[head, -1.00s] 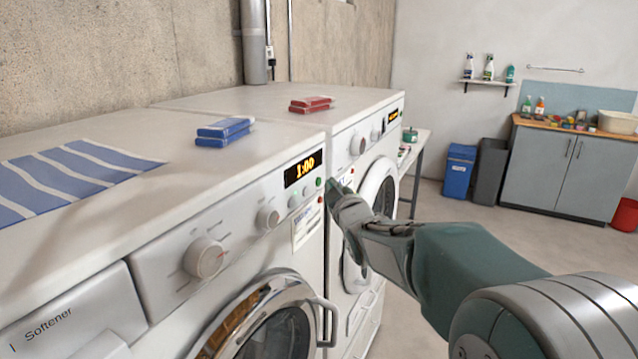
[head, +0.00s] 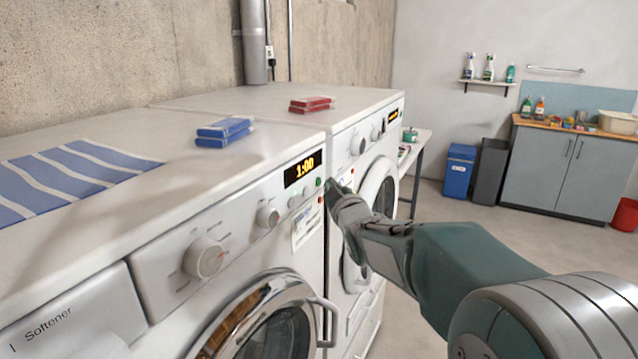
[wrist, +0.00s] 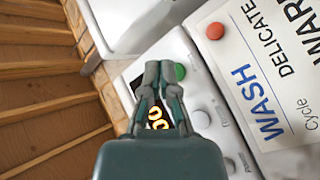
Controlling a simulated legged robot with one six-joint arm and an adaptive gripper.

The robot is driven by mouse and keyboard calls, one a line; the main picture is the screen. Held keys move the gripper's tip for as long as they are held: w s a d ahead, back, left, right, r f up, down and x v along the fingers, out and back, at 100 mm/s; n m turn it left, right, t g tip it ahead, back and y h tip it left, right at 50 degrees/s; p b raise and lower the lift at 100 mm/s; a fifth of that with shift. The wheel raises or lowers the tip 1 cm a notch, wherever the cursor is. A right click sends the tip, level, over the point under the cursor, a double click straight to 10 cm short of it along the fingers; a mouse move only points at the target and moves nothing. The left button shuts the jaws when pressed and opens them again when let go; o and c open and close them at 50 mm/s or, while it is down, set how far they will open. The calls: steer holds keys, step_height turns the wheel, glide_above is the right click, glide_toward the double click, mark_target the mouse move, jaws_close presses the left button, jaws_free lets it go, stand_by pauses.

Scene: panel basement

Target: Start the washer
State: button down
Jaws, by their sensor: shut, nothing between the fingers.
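The near washer (head: 235,300) is white and front-loading, with its round door closed. Its display (head: 304,169) reads 1:00 in orange. The green button (head: 319,182) is just right of the display, with a red button (head: 321,199) below it. My gripper (head: 332,186) is shut and empty, its fingertips just right of the green button. In the wrist view my shut fingertips (wrist: 159,68) appear beside the green button (wrist: 180,71) and cover part of the display (wrist: 157,118). I cannot tell whether they touch the panel. The red button (wrist: 215,31) is clear of them.
Two knobs (head: 205,258) and a paper label (head: 306,227) are on the near panel. Blue boxes (head: 224,132) and a striped cloth (head: 75,177) lie on top. A second machine (head: 352,125) stands close beyond, red boxes (head: 310,105) on it. The floor at right is open.

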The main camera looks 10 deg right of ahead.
stand_by(0.4)
steer(key=shift+w+a+r, duration=0.1)
steer(key=shift+w+a, duration=0.1)
steer(key=shift+a, duration=0.1)
